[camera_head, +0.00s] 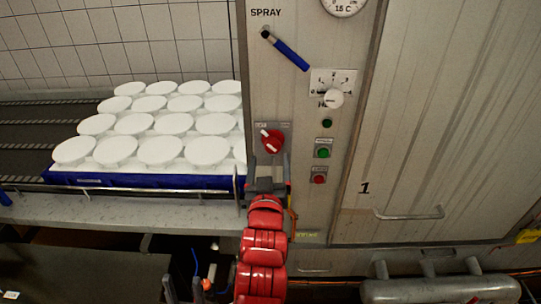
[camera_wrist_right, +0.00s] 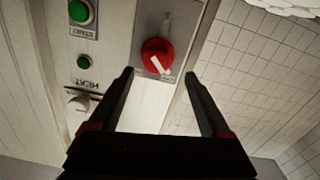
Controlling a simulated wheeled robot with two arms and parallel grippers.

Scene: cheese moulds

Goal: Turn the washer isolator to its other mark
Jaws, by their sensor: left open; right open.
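The isolator is a round red knob (camera_head: 272,141) with a white pointer on a grey plate of the washer panel. Its pointer aims up and left in the head view. The knob also shows in the right wrist view (camera_wrist_right: 155,52), turned about upside down, with the pointer at its lower right. My right gripper (camera_head: 268,163) is just below the knob, open and empty; in its wrist view its fingers (camera_wrist_right: 159,77) spread to either side, short of the knob. My left gripper (camera_head: 183,287) is low at the bottom edge, open, partly cut off.
A blue tray (camera_head: 140,180) with several white moulds stands left of the panel. A blue-handled spray lever (camera_head: 286,50), a white heat dial (camera_head: 334,98), a green button (camera_head: 323,153) and a red button (camera_head: 319,178) are close by. A door handle (camera_head: 408,215) is at right.

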